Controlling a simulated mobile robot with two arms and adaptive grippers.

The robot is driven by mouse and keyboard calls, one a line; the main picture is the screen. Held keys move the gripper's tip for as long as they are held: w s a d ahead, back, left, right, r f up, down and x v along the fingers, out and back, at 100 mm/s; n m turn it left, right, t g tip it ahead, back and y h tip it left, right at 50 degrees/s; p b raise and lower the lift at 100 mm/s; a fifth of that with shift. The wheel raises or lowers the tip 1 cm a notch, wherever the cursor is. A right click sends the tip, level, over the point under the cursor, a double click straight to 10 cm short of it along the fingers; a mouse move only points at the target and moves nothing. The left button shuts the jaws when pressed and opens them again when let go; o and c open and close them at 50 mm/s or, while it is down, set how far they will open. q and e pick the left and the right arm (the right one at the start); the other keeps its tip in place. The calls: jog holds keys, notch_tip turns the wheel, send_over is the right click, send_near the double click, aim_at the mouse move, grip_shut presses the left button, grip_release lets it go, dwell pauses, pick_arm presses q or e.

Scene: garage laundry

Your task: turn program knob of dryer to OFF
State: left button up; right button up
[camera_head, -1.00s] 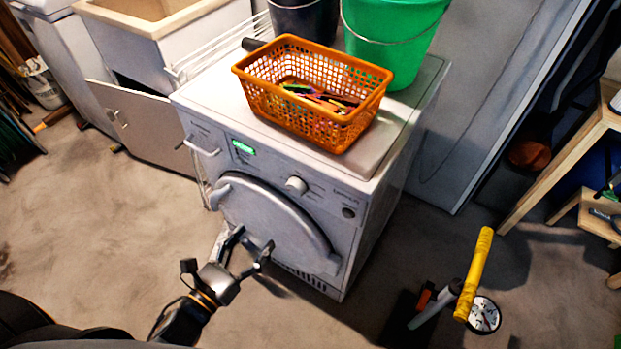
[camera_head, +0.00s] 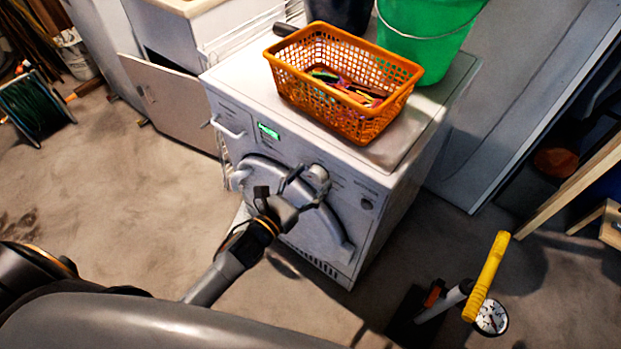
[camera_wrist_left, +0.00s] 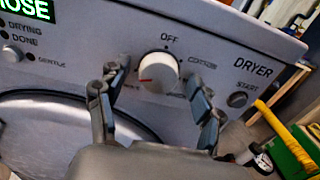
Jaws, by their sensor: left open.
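The dryer (camera_head: 375,235) is a white front-loading machine with a round door and a lit green display. Its program knob (camera_wrist_left: 158,72) is a white dial with a red mark in the left wrist view, where the mark points to the lower left, away from the OFF label (camera_wrist_left: 170,38) above it. My left gripper (camera_wrist_left: 157,100) is open, its two fingers to the left and right of the knob; I cannot tell whether they touch it. In the head view the left gripper (camera_head: 303,187) is in front of the panel, next to the knob (camera_head: 318,174). My right gripper is not in view.
An orange basket (camera_head: 345,103) and a green bucket (camera_head: 425,45) stand on the dryer. A START button (camera_wrist_left: 238,99) is to the right of the knob. A yellow-handled pump (camera_head: 487,277) stands on the floor at right.

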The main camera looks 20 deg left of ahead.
pick_arm(q)
jog(key=shift+w, duration=0.1)
jog(key=c, duration=1.1)
jog(key=shift+c, duration=0.2)
jog(key=shift+n, duration=0.3)
